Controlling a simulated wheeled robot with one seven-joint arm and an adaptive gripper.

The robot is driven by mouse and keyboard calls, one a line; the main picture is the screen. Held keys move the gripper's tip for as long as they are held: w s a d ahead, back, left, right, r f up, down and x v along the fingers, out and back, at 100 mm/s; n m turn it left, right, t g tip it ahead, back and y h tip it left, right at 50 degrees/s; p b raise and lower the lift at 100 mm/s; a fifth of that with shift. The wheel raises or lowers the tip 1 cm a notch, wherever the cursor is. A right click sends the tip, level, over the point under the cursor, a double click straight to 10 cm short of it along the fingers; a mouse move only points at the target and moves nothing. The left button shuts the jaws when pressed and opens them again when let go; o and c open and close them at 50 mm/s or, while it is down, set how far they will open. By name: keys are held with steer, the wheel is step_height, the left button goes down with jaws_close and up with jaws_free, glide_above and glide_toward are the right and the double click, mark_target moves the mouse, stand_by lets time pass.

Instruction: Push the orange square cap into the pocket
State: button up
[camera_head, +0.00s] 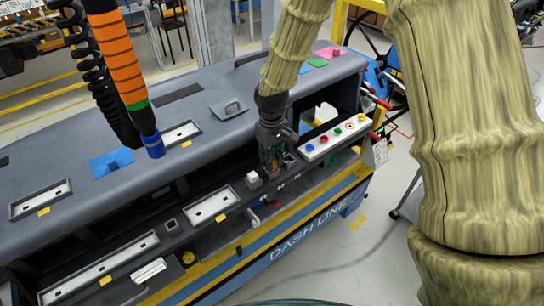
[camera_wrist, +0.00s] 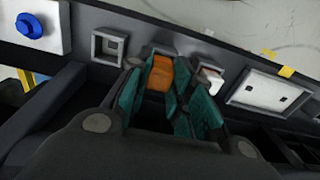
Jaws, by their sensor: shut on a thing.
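The orange square cap (camera_wrist: 160,75) is between the teal fingers of my gripper (camera_wrist: 165,90) in the wrist view, partly covered by them. My gripper is shut on it. In the head view my gripper (camera_head: 272,165) points down at the front ledge of the dashboard module, and only a little orange shows there. A square pocket with a light rim and dark inside (camera_wrist: 108,47) lies just left of the cap in the wrist view. I cannot make out this pocket in the head view. Whether the cap touches the ledge is unclear.
A white cube (camera_head: 253,180) stands close beside my gripper. A light rectangular plate (camera_head: 213,205) lies beyond it. A white panel with several coloured buttons (camera_head: 335,137) is on the other side. Another small square opening (camera_head: 171,224) is farther left along the ledge.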

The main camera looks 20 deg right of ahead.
steer(key=shift+f, duration=0.85)
steer(key=o, duration=0.9)
steer(key=shift+c, duration=0.2)
steer(key=shift+r, duration=0.15)
step_height(320, 180, up, 12)
steer(key=shift+d+f, duration=0.1)
steer(key=shift+f, duration=0.1)
